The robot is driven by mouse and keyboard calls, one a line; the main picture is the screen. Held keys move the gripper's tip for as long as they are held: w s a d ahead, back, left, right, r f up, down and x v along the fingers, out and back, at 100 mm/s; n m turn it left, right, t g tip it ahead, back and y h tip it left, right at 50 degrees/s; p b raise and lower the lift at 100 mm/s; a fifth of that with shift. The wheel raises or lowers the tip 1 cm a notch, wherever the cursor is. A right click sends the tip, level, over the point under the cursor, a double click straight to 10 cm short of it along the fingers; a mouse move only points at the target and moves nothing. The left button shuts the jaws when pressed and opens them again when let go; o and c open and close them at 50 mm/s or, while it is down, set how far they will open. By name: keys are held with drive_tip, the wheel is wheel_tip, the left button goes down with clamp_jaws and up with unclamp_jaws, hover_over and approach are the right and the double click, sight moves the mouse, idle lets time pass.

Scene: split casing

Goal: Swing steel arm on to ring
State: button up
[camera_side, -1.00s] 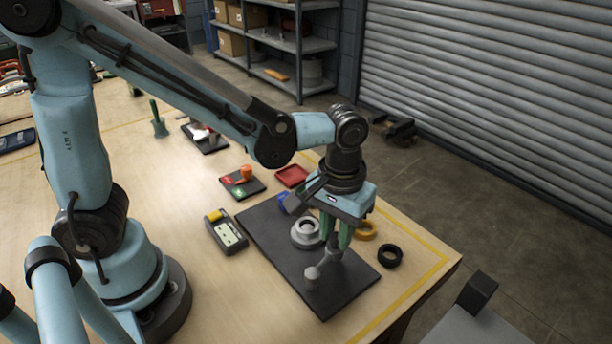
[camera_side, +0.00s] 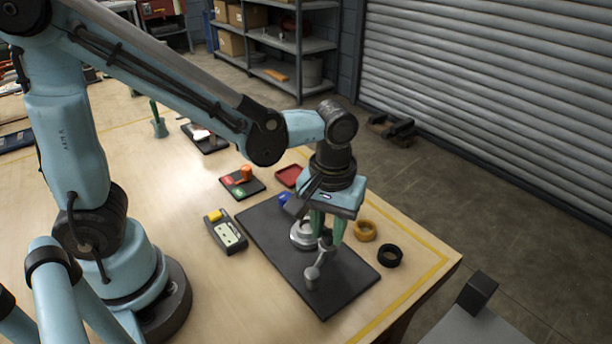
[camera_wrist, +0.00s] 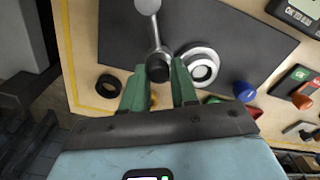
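The steel arm (camera_side: 314,272) is a grey lever on a round pivot near the front of the black plate (camera_side: 345,290). In the wrist view the steel arm (camera_wrist: 155,30) runs from its pivot at the top to a black knob (camera_wrist: 158,69) between my green fingers. My gripper (camera_side: 327,238) points down and appears closed around the knob; it also shows in the wrist view (camera_wrist: 159,70). The pale grey ring (camera_side: 300,237) stands on the plate, partly hidden behind my fingers.
A black ring (camera_side: 390,255) and an orange ring (camera_side: 366,231) lie right of the plate. A blue part (camera_side: 284,199) and a red tray (camera_side: 289,176) are behind it. A meter (camera_side: 225,231) lies to the left.

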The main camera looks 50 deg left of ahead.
sight(328, 232)
drive_tip(key=o, duration=0.4)
drive_tip(key=shift+r, duration=0.1)
wheel_tip(328, 232, up, 12)
drive_tip(key=shift+f, duration=0.1)
idle(0.5)
drive_tip(key=shift+a, duration=0.1)
drive_tip(key=shift+s+a+f+m+t, duration=0.25)
drive_tip(key=shift+a+f+m+t, duration=0.65)
drive_tip(key=shift+a, duration=0.9)
drive_tip(key=shift+s+a+f+m+t, duration=0.2)
drive_tip(key=shift+a+f+m+t, duration=0.55)
drive_tip(key=shift+a+t, duration=0.9)
drive_tip(key=shift+s+a+f+m+t, duration=0.25)
drive_tip(key=shift+a+f+m+t, duration=0.25)
drive_tip(key=shift+a+m+t, duration=1)
